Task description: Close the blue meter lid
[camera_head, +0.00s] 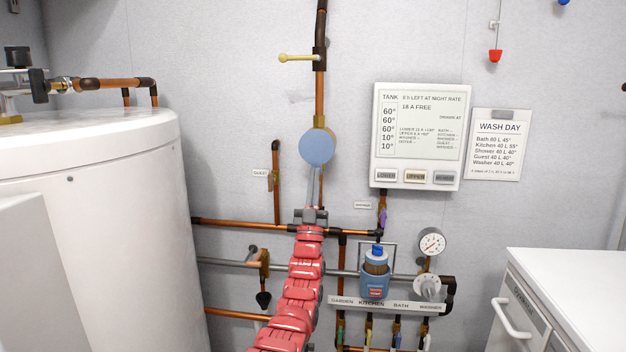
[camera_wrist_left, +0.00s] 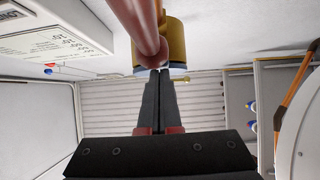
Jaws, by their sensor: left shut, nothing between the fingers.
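The blue meter lid (camera_head: 317,146) is a round disc on the vertical copper pipe in the head view. It faces me and hides the meter's dial. In the left wrist view the brass meter body (camera_wrist_left: 176,40) shows with a thin bluish edge under it. I cannot tell whether the lid sits fully flush. My left gripper (camera_head: 316,170) points up from the red arm, its fingertips at the lower edge of the lid. In the left wrist view its black fingers (camera_wrist_left: 158,73) are together and empty, close by the meter; contact is unclear. My right gripper is not in view.
A yellow-handled valve (camera_head: 298,57) is above the meter. Copper pipes (camera_head: 250,224) cross the wall below. A white tank (camera_head: 95,210) stands left. A display panel (camera_head: 416,136) hangs right. A blue-capped bottle (camera_head: 375,272) and pressure gauge (camera_head: 431,243) are lower right.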

